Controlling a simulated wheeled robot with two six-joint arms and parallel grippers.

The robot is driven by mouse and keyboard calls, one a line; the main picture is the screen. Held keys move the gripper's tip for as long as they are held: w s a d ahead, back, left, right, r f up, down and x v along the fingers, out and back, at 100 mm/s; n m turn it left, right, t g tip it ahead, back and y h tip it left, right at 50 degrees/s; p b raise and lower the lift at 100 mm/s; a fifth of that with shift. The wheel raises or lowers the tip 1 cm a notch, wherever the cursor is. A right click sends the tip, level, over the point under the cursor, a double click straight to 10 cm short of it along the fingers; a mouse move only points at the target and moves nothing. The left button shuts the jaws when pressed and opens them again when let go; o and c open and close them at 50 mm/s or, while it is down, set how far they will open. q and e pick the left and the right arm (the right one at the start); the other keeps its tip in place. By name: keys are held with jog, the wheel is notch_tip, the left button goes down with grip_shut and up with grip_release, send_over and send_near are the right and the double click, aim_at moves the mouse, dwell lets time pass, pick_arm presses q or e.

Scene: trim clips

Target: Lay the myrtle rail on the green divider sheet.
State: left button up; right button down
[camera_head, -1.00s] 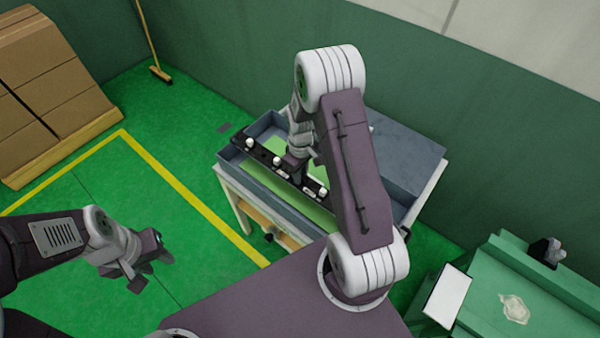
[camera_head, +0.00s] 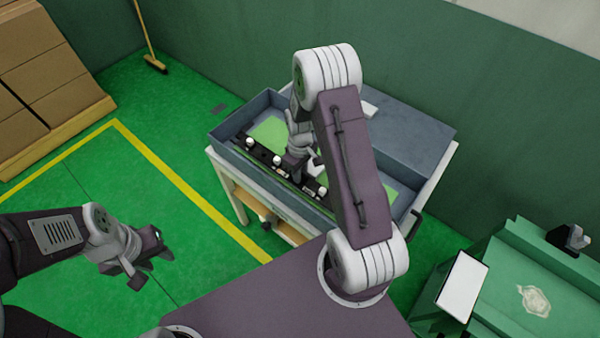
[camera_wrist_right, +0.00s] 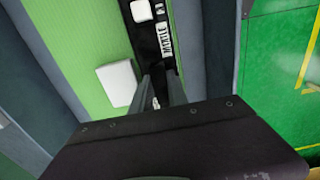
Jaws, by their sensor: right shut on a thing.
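The myrtle rail (camera_head: 262,153) is a long black strip with white clips and white lettering. My right gripper (camera_head: 294,170) is shut on it; in the right wrist view the fingers (camera_wrist_right: 161,92) close on the rail (camera_wrist_right: 150,45). The green divider sheet (camera_head: 270,130) lies inside a blue-grey crate (camera_head: 243,118). The rail is over the near part of the crate, roughly parallel to its front wall, beside the sheet's visible area. I cannot tell if it touches the sheet. My arm hides part of both. My left gripper (camera_head: 150,262) is open and empty, away from the crate.
The crate stands on a pale-framed stand (camera_head: 236,200). A green bench (camera_head: 500,290) with a white panel (camera_head: 462,286) is at the right. Cardboard boxes (camera_head: 50,70) and a broom (camera_head: 153,62) are at the left. Green floor beside the stand is clear.

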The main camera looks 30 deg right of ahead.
jog(key=shift+f+b, duration=0.4)
jog(key=shift+f, duration=0.15)
jog(key=c, duration=1.2)
grip_release()
notch_tip(320, 180, up, 9)
jog(key=shift+r+p, duration=0.1)
jog(key=shift+p, duration=0.2)
